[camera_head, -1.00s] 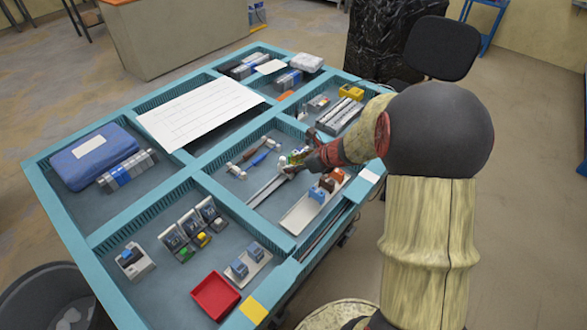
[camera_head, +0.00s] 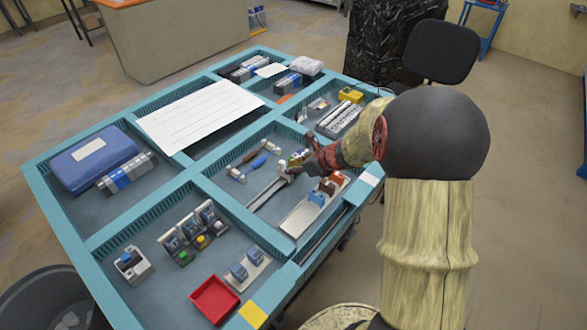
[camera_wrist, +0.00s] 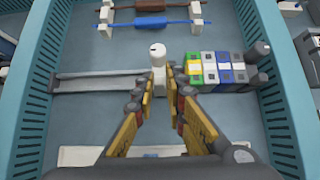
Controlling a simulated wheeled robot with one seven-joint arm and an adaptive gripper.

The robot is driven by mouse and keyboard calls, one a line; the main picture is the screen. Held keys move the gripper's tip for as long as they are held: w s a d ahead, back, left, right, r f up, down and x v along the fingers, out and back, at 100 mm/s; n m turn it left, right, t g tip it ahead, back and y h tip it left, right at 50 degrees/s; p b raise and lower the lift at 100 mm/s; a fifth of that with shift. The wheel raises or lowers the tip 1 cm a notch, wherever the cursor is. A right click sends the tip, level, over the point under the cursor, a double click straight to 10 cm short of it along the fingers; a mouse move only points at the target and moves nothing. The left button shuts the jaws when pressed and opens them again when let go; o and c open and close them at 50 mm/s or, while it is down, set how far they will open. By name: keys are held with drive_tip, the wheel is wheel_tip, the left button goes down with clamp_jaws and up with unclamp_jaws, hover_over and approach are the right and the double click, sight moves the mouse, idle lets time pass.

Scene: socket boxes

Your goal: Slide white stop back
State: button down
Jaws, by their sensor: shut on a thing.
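The white stop (camera_wrist: 158,57) stands upright on the metal rail (camera_wrist: 95,84) in the wrist view. My gripper (camera_wrist: 160,88) is shut on it, with one finger on each side. The finger pads hide part of its lower body. A row of green, white, blue and dark blocks (camera_wrist: 222,70) sits on the rail just right of the stop, with a small gap between. The rail's left length is bare. In the head view, my gripper (camera_head: 290,170) is at the rail's far end, and the rail (camera_head: 267,192) runs toward lower left.
Brown and blue rods on white holders (camera_wrist: 150,22) lie beyond the rail. A pale tray (camera_head: 300,215) with coloured blocks is beside it in the same compartment. Teal ribbed walls (camera_wrist: 30,100) bound the compartment. A red tray (camera_head: 214,298) is in the near compartment.

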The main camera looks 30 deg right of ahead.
idle(0.5)
drive_tip(key=shift+s+a, duration=0.2)
drive_tip(key=shift+a, duration=0.35)
drive_tip(key=shift+s+a, duration=0.15)
drive_tip(key=shift+a, duration=0.35)
drive_tip(key=c, duration=1.9)
unclamp_jaws()
drive_tip(key=shift+d, duration=0.1)
drive_tip(key=v, duration=1.2)
